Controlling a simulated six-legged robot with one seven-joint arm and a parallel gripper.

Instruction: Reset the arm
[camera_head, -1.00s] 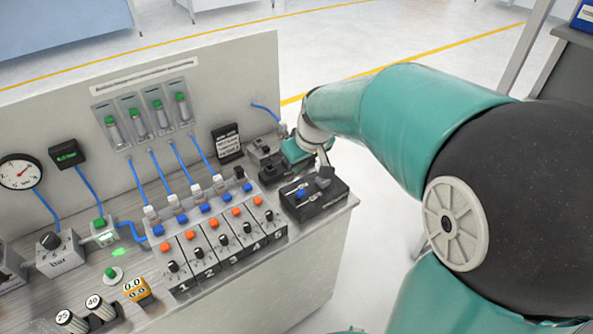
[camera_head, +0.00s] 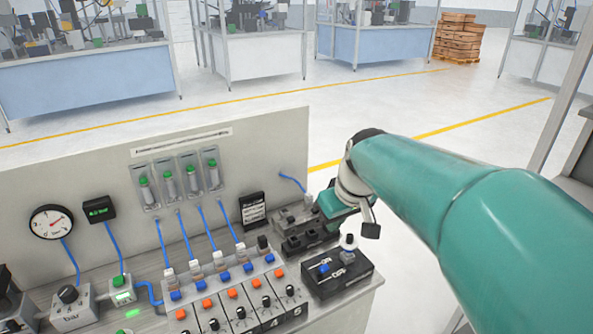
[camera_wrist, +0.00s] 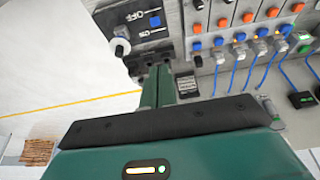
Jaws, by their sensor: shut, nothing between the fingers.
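My arm (camera_head: 425,190) reaches in from the right, teal with a white and black wrist. My gripper (camera_head: 335,205) is partly hidden behind its wrist near the bench's right end. In the wrist view its green fingers (camera_wrist: 157,85) are together and empty. A black ON/OFF box (camera_head: 340,280) sits at the bench's right end, with a blue switch (camera_head: 324,268) and a white-and-black knob (camera_head: 348,242). The box (camera_wrist: 140,25) appears beyond the fingers in the wrist view. Contact between the fingers and anything cannot be told.
The bench panel (camera_head: 80,175) carries a gauge (camera_head: 51,222), blue hoses and a row of numbered valve modules (camera_head: 235,310) left of the box. A dark label sign (camera_head: 253,210) stands behind. Open floor (camera_head: 290,130) lies beyond the bench, with distant workstations.

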